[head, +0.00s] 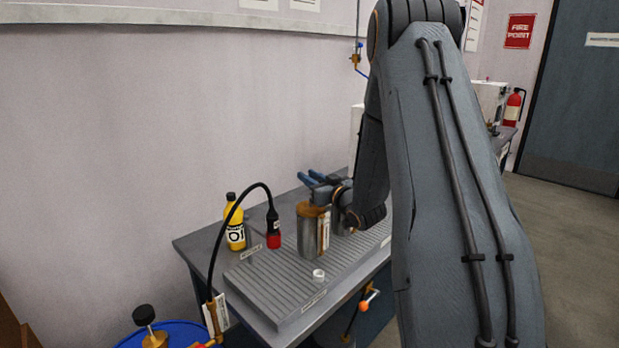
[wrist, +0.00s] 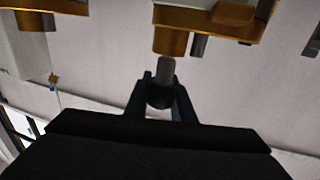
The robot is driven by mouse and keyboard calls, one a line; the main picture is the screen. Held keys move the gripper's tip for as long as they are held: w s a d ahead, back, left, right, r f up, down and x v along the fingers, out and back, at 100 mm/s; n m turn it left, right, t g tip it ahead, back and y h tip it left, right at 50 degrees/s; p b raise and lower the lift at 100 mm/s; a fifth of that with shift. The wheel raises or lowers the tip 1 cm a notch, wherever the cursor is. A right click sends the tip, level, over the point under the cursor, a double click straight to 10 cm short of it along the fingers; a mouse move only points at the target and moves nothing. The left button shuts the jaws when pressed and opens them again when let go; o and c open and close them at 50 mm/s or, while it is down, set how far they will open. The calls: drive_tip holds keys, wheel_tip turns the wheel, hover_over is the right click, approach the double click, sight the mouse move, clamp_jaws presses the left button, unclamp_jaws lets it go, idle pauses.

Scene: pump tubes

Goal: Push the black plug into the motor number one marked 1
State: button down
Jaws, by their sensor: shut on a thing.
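My gripper (wrist: 162,90) is shut on a small dark round piece with a grey pin (wrist: 166,70), perhaps the black plug, in the wrist view. The pin points up, with its tip close under a brass-coloured fitting (wrist: 171,42); I cannot tell whether they touch. In the head view, blue finger-like parts (head: 318,179), apparently my gripper, show behind a grey cylinder with an orange-brown top (head: 312,235). A white label (head: 325,232) is on its side, but I cannot read a 1. The held piece is hidden there.
A black cable with a black and red end (head: 273,236) arches over the grooved grey bench (head: 275,290). A yellow bottle (head: 235,226) stands behind it. A small white ring (head: 318,275) lies on the bench. A blue drum (head: 180,335) is at the lower left.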

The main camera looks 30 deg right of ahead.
drive_tip(key=shift+f+b, duration=0.85)
drive_tip(key=shift+f, duration=0.65)
drive_tip(key=c, duration=1.4)
unclamp_jaws()
drive_tip(key=shift+c, duration=0.2)
drive_tip(key=shift+s+d+b, duration=0.25)
drive_tip(key=shift+s+b, duration=0.2)
drive_tip(key=shift+s, duration=1.5)
drive_tip(key=shift+s+d+b, duration=0.2)
drive_tip(key=shift+s+b, duration=0.2)
drive_tip(key=shift+s, duration=1.55)
